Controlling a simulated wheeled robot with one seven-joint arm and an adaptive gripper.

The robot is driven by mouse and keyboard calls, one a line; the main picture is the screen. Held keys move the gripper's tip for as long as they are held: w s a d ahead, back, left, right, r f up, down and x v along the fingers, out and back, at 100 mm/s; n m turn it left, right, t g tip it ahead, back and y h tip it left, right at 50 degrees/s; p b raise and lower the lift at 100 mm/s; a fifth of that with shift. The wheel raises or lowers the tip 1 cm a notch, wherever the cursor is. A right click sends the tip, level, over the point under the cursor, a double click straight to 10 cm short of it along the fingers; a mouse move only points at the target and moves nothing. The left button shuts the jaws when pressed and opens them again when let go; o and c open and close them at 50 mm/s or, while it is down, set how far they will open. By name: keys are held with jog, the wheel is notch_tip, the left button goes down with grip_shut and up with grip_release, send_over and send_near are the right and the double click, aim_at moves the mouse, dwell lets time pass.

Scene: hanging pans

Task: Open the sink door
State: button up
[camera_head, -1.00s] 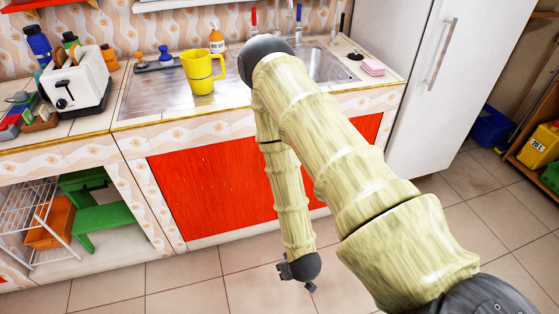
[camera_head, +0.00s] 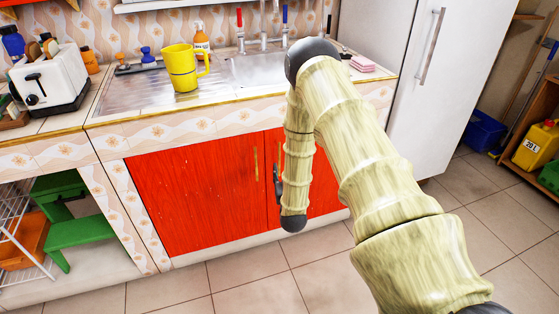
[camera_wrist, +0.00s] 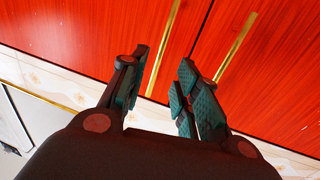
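The sink cabinet has two red doors side by side, a left door (camera_head: 195,195) and a right door (camera_head: 325,185). Two upright gold handles flank the seam; the left door's handle (camera_head: 256,163) shows clearly, the other is partly hidden by my arm. My gripper (camera_head: 277,185) hangs in front of the doors near the seam, mostly hidden behind my forearm. In the wrist view my gripper (camera_wrist: 165,70) is open and empty. One handle (camera_wrist: 162,50) appears between the fingers, and the other handle (camera_wrist: 236,45) lies beyond the right finger. I see no clear contact. Both doors look shut.
The counter above holds a yellow mug (camera_head: 182,70), a toaster (camera_head: 48,80) and the sink (camera_head: 255,70). A white fridge (camera_head: 405,90) stands at right. An open shelf with a green stool (camera_head: 75,230) is at left. Tiled floor in front is clear.

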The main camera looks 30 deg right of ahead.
aim_at(279, 158)
jog(key=x, duration=0.8)
jog(key=shift+w+d+f, duration=0.1)
jog(key=shift+w, duration=0.05)
grip_shut()
